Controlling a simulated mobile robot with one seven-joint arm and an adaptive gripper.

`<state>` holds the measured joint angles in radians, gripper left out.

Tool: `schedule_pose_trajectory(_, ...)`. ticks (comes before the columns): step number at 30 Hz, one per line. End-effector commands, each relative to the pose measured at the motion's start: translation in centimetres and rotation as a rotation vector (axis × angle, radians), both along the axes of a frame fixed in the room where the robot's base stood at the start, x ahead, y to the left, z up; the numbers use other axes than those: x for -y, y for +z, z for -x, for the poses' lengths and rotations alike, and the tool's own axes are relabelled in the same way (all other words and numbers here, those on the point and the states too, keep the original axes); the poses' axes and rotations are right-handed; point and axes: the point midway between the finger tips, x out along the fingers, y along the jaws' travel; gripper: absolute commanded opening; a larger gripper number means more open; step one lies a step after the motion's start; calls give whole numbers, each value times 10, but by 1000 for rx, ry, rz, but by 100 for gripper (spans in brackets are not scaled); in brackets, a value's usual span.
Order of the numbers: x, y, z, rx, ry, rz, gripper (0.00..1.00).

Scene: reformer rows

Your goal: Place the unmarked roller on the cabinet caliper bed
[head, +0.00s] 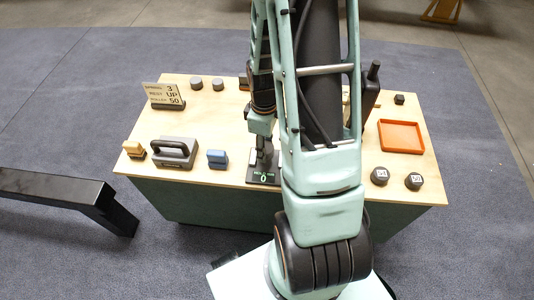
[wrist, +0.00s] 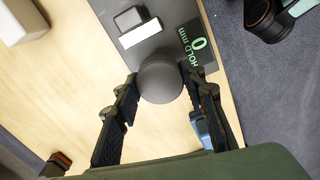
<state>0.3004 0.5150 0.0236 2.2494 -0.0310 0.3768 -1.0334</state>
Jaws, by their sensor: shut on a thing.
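My gripper (wrist: 160,82) is shut on a dark grey round roller (wrist: 160,80), with one finger on each side of it. The face I see in the wrist view carries no mark. The roller is over or against the caliper bed (wrist: 168,45), beside its display reading "0" and "HOLD mm"; I cannot tell whether it touches the bed. In the head view the caliper's display end (head: 263,180) shows at the table's front edge, and my arm hides much of the rest. My gripper (head: 264,146) is partly hidden there.
Two grey cylinders (head: 207,84) stand at the back left near a sign card (head: 163,94). An orange tray (head: 401,136) and two labelled dark rollers (head: 396,179) are at right.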

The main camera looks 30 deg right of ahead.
Motion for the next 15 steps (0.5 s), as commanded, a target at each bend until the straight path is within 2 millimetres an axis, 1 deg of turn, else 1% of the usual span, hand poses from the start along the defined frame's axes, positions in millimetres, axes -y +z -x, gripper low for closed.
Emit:
schedule_pose_trajectory(3, 9, -11, 1, -3, -3, 0, 14)
schedule_pose_trajectory(6, 7, -28, 1, -4, -1, -1, 14)
schedule_pose_trajectory(9, 7, -39, 1, -2, -2, -1, 14)
schedule_pose_trajectory(15, 7, -38, 0, 0, -1, 0, 14)
